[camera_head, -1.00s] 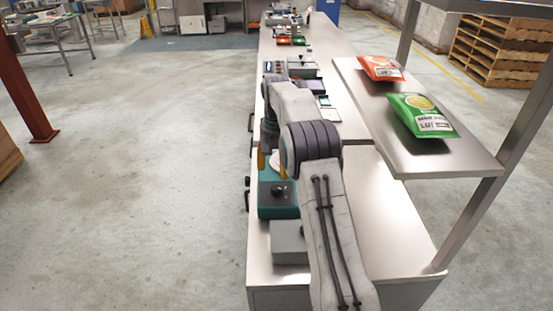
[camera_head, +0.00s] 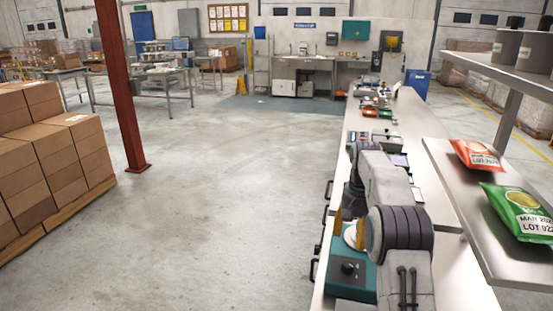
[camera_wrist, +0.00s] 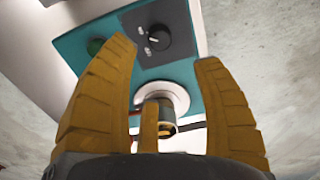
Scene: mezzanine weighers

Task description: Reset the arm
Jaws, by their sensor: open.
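My gripper (camera_wrist: 165,75) is open in the wrist view, its yellow fingers spread wide with nothing held between them. Beyond the fingers is a teal device (camera_wrist: 100,50) with a dark panel, a black knob (camera_wrist: 153,38) and a round white part (camera_wrist: 172,92). In the head view my arm reaches over the steel counter (camera_head: 455,275). The gripper shows there only as a bit of yellow finger (camera_head: 338,222) beside the teal device (camera_head: 350,275), mostly hidden by my arm.
A raised shelf (camera_head: 450,165) on the right holds a red packet (camera_head: 475,155) and a green packet (camera_head: 520,210). A red post (camera_head: 122,100) and stacked cartons (camera_head: 50,165) stand at left. The floor (camera_head: 220,200) between is clear.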

